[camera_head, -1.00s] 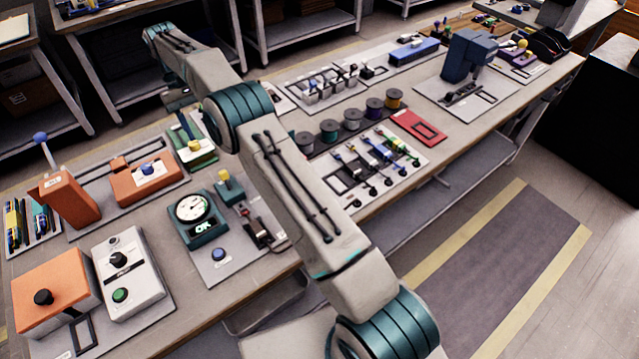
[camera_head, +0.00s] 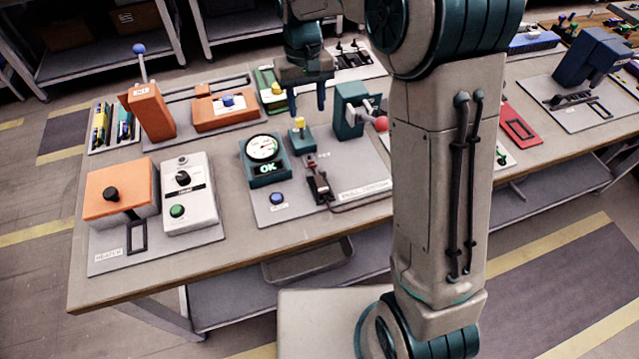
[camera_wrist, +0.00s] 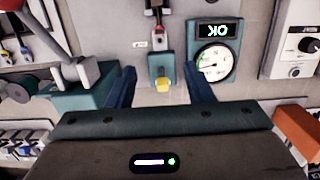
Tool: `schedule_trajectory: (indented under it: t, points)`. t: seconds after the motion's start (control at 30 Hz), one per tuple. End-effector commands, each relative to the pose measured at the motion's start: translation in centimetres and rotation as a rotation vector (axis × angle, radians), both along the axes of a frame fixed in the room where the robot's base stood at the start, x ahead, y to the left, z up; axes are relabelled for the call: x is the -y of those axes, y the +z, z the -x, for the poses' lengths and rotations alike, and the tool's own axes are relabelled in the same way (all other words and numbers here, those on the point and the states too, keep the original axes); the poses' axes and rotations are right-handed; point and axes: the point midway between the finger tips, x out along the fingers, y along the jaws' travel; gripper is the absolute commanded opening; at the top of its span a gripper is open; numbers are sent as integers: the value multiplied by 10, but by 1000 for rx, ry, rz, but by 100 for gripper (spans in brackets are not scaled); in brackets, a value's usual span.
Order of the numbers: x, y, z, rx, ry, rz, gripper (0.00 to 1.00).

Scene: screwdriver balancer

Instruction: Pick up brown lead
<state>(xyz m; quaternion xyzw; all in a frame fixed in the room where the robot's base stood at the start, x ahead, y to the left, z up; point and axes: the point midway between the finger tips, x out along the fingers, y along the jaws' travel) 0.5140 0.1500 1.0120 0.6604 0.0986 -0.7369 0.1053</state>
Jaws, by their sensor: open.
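My gripper (camera_head: 306,104) is open and points down over the pull station, above and behind a small teal block with a yellow-topped knob (camera_head: 299,123). In the wrist view my gripper (camera_wrist: 160,74) has the yellow knob (camera_wrist: 162,83) showing between its two fingers, with nothing held. A dark clamp (camera_head: 318,182) with a reddish part lies in front of the teal block; it also shows at the top of the wrist view (camera_wrist: 157,12). I cannot clearly pick out a brown lead in either view. My arm hides much of the bench's middle.
A teal gauge (camera_head: 264,158) reading OK stands left of the clamp. A teal stand with a red-ball lever (camera_head: 381,123) is to its right. An orange heater box (camera_head: 120,190), white control box (camera_head: 188,198) and upright orange lever unit (camera_head: 151,112) stand farther left.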

Motion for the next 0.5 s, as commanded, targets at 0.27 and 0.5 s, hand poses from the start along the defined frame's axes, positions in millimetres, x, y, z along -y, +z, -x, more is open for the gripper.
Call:
schedule_trajectory:
  t: [0.27,0.5]
  points:
    - [21,-20,63,89,-8,-20,47]
    - [26,-34,76,105,-10,-24,47]
